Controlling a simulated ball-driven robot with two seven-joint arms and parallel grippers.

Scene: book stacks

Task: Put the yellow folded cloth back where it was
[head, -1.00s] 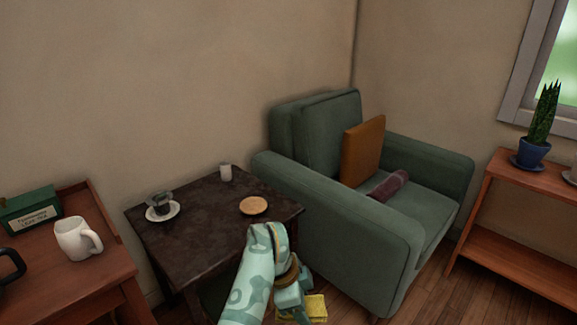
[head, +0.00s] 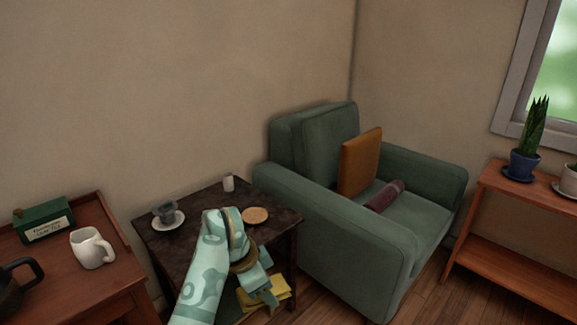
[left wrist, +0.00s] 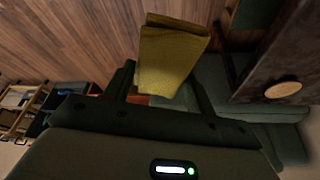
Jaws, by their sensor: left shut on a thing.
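The yellow folded cloth (head: 272,290) is held in my left gripper (head: 262,296), beside the front right part of the dark side table (head: 195,245). In the left wrist view the cloth (left wrist: 172,58) stands between the two fingers (left wrist: 165,92), which are shut on it. The wooden floor shows behind it. In the head view my left arm hides part of the table front and its lower part. My right gripper is in neither view.
A green armchair (head: 340,225) stands close at the table's right. A wooden cabinet with a white mug (head: 92,248) is at left.

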